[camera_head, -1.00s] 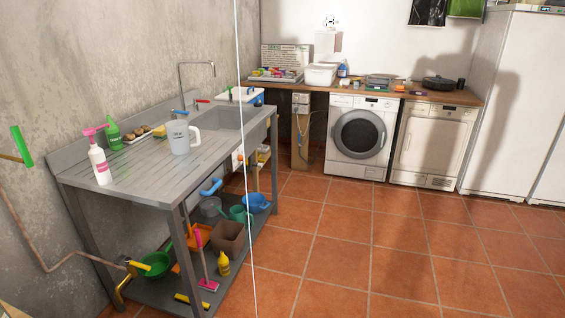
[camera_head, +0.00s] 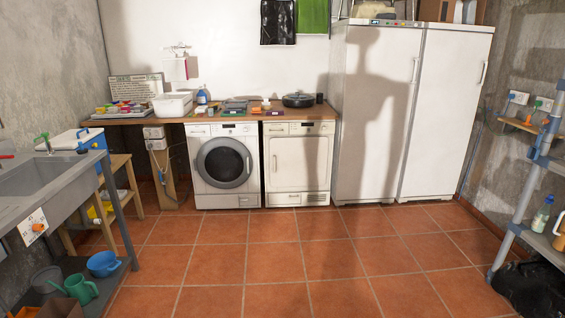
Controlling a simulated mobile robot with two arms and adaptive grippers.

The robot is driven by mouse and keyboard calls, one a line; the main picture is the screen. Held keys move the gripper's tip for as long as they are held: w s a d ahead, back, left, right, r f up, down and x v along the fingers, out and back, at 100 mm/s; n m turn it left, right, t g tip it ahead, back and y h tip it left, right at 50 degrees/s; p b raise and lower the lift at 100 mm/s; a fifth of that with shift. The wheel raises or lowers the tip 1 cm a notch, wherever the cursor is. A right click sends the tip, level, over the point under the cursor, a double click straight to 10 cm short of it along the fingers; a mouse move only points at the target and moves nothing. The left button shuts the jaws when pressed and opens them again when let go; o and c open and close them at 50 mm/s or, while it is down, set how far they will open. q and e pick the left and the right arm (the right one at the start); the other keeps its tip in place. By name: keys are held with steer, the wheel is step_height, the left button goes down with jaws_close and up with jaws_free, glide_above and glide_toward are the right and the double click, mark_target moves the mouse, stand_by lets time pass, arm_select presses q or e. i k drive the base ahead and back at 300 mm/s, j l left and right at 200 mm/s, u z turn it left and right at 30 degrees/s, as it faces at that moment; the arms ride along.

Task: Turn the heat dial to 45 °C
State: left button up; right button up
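I cannot tell which control is the heat dial, and no temperature marks can be read from here. A white plate with an orange knob (camera_head: 37,227) is on the front of the sink unit at the left. Two small wall plates are on the right wall, one with a blue part (camera_head: 518,97) and one with a green part (camera_head: 543,104). The washing machine (camera_head: 223,165) and the white machine beside it (camera_head: 298,164) have small control panels along their tops. Neither of my grippers is in view.
A metal sink unit (camera_head: 60,187) stands at the left. Tall white fridges (camera_head: 378,120) stand at the back right. A shelf frame (camera_head: 527,185) and a black bag (camera_head: 530,288) are at the right edge. The tiled floor (camera_head: 290,255) in the middle is clear.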

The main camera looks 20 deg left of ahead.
mark_target(39, 227)
steer(key=i+j+u, duration=0.15)
steer(key=i+u, duration=0.2)
steer(key=i, duration=0.3)
steer(key=i+u, duration=0.4)
steer(key=i, duration=0.25)
steer(key=i+l+u, duration=0.35)
steer(key=i, duration=0.3)
